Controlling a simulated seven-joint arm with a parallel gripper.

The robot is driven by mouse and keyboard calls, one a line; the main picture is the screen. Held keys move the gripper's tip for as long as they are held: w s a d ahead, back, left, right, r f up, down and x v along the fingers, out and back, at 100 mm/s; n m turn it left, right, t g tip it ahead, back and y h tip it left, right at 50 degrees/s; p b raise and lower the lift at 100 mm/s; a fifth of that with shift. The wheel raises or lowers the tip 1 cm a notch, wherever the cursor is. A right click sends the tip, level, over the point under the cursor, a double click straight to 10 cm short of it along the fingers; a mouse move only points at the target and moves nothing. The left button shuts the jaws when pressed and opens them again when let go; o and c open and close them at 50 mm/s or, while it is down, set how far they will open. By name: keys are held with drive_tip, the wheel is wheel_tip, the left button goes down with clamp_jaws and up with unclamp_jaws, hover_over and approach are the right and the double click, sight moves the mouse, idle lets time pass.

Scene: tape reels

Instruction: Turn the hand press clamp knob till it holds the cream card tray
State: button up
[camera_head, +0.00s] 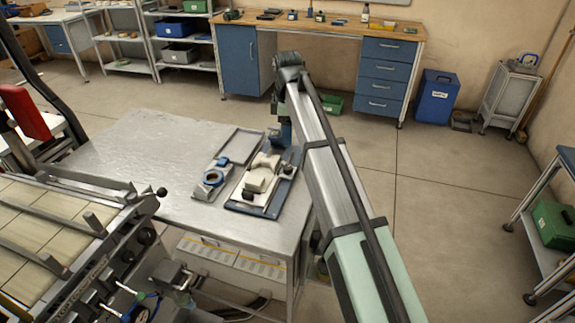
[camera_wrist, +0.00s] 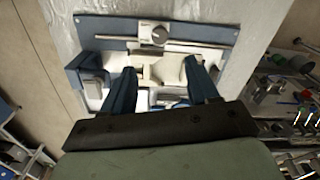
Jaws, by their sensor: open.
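The hand press is a dark blue baseplate (camera_head: 268,211) with pale parts on the grey metal table. A cream block-like piece, apparently the cream card tray (camera_head: 257,183), sits on it. In the wrist view, cream parts (camera_wrist: 167,70) show between my fingers. A round grey knob (camera_wrist: 153,34) stands on a pale bar near the plate's far edge in that view. My gripper (camera_wrist: 160,68) is open, its two dark blue fingers apart over the cream parts and short of the knob. In the head view my gripper (camera_head: 281,136) is partly hidden behind the arm. Contact cannot be told.
The left part of the table (camera_head: 140,140) is clear. A machine with tiles and knobs (camera_head: 60,235) borders the table at the lower left.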

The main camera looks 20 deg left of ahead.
sight(288, 167)
wheel_tip(288, 167, down, 13)
drive_tip(key=shift+f, duration=0.1)
idle(0.4)
drive_tip(key=shift+c, duration=0.3)
drive_tip(key=c, duration=1)
